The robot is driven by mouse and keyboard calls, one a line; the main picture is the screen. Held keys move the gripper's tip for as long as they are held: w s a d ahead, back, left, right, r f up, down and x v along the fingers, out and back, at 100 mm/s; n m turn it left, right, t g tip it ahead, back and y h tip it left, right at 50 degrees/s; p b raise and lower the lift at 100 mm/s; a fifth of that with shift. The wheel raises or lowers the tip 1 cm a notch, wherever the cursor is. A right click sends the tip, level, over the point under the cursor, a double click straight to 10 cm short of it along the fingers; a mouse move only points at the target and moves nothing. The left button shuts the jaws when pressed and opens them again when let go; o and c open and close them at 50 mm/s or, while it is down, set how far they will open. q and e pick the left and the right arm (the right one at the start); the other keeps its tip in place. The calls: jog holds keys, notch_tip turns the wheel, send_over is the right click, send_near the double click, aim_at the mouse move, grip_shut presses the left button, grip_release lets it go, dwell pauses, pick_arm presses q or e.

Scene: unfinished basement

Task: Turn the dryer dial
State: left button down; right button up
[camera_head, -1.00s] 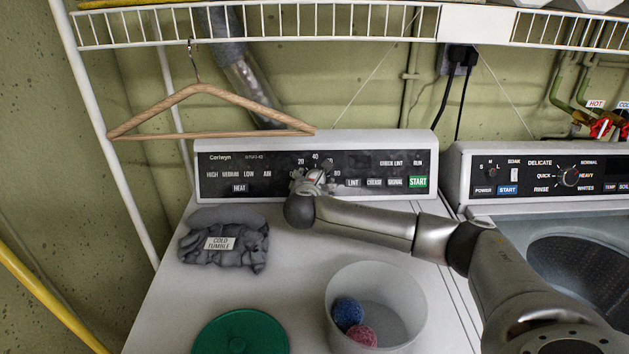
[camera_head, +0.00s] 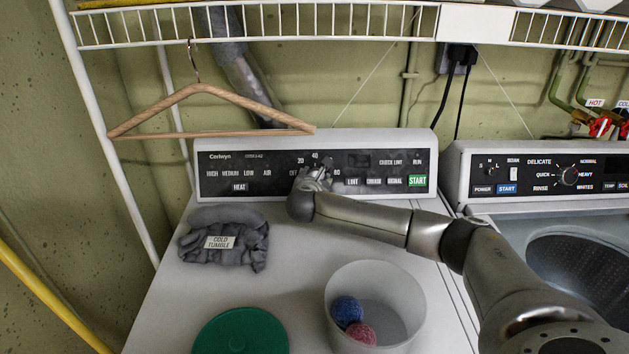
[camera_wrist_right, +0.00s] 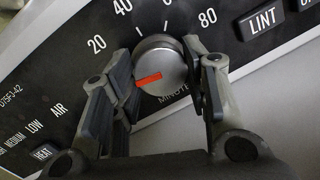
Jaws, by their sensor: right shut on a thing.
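The dryer's control panel (camera_head: 260,172) is black with white lettering. In the right wrist view the dial (camera_wrist_right: 171,60) is a round silver knob with a red mark (camera_wrist_right: 148,80). The mark points left and slightly down in that view, below the printed 20. My right gripper (camera_head: 316,176) is at the panel and mostly hides the dial in the head view. In the right wrist view its fingers (camera_wrist_right: 163,82) are on both sides of the dial, shut on it. The left finger covers part of the panel beside the dial. My left gripper is not in view.
A wooden hanger (camera_head: 210,134) hangs from the wire shelf (camera_head: 270,24) at the panel's upper left. A grey cloth (camera_head: 235,258) labelled COLD TUMBLE, a green lid (camera_head: 240,332) and a white bin (camera_head: 395,338) with two balls are on the dryer top. A washer (camera_head: 456,180) stands at right.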

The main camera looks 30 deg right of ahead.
jog(key=shift+m, duration=0.3)
jog(key=m+p, duration=0.2)
jog(key=m, duration=0.1)
jog(key=shift+r, duration=0.15)
jog(key=shift+m+g+p, duration=0.5)
jog(key=shift+m+p, duration=0.35)
jog(key=shift+m, duration=1.25)
jog(key=o, duration=1)
jog(key=shift+y, duration=0.3)
jog(key=v, duration=1.2)
